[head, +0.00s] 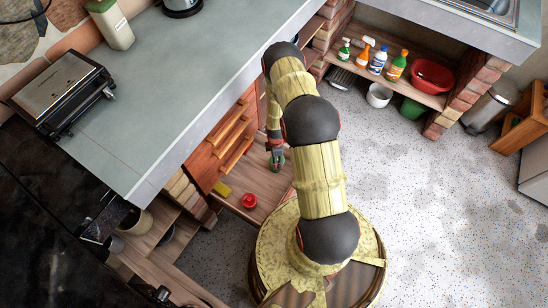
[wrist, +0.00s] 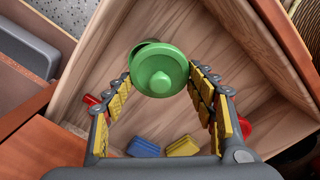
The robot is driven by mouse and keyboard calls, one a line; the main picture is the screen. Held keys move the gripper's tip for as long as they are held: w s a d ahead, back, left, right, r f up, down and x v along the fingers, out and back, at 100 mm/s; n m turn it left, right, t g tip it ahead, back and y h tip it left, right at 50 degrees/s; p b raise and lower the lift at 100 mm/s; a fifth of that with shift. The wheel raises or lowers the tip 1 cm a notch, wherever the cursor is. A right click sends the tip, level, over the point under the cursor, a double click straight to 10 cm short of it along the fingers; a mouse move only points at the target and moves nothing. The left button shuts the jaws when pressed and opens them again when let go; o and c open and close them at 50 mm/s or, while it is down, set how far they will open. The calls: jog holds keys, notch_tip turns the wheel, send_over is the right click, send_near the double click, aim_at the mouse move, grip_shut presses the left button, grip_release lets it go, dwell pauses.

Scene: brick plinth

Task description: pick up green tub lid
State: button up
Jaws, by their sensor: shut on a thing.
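The green tub lid (wrist: 158,68) is round with a raised centre knob and shows in the upper middle of the wrist view. My gripper (wrist: 160,80) is shut on it, with the yellow-padded fingers on its left and right sides. In the head view my gripper (head: 275,158) hangs beside the wooden drawer fronts, above the low wooden surface. The lid is mostly hidden there by the fingers, and its height above the wood is hard to tell.
A red round thing (head: 249,201) and a yellow block (head: 222,188) lie on the low wood. The wrist view shows a blue block (wrist: 143,147), a yellow block (wrist: 183,146) and wooden side walls. The grey counter (head: 190,80) overhangs at left; speckled floor (head: 430,220) is open at right.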

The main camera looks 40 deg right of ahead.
jog(key=s+r, duration=0.1)
jog(key=r+p, duration=0.1)
jog(key=s+r, duration=0.1)
jog(key=r, duration=0.1)
jog(key=shift+s+a, duration=0.35)
jog(key=s+a+r+p, duration=0.2)
jog(key=s+r+p, duration=0.1)
jog(key=s, duration=0.6)
jog(key=shift+a+r, duration=0.35)
